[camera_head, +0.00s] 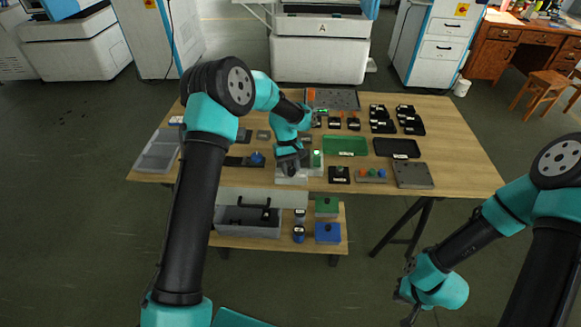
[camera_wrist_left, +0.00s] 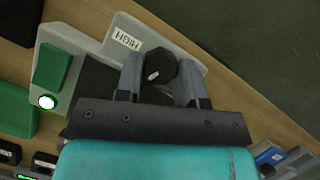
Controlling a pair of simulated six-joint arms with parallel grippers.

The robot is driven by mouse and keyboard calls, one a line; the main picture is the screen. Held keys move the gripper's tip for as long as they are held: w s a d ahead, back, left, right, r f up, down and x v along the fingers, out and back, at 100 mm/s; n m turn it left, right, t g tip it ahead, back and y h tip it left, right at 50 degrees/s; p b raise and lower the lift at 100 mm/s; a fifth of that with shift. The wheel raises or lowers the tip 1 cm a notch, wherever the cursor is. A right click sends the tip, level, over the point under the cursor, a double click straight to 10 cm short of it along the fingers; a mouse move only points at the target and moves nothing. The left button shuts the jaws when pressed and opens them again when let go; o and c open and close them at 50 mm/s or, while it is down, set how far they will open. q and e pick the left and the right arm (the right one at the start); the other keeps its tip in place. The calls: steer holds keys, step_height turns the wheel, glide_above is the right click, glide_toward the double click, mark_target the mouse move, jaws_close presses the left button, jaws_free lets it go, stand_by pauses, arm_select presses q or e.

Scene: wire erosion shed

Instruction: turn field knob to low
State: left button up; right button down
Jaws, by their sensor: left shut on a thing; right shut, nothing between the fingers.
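The field knob (camera_wrist_left: 162,66) is a round black knob with a white mark, on a light grey panel (camera_wrist_left: 196,64) in the left wrist view. A white label reading HIGH (camera_wrist_left: 125,38) is beside it. My left gripper (camera_wrist_left: 160,72) is shut on the knob, one finger on each side. In the head view my left gripper (camera_head: 290,171) reaches down over the grey unit (camera_head: 315,171) and hides the knob. No LOW label is visible. My right gripper (camera_head: 407,306) is shut and empty, away from the table at lower right.
A green block (camera_wrist_left: 53,67) and a lit green lamp (camera_wrist_left: 47,101) are close to the knob panel. On the wooden table (camera_head: 455,150) are a green tray (camera_head: 345,145), a black tray (camera_head: 396,147) and a button box (camera_head: 371,175). A lower shelf holds a grey toolbox (camera_head: 249,221).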

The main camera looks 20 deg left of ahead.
stand_by(0.3)
arm_select(q)
steer(key=o, duration=0.6)
steer(key=shift+o, duration=0.2)
steer(key=v, duration=1.7)
steer(key=shift+r, duration=0.2)
steer(key=shift+w+a, duration=0.1)
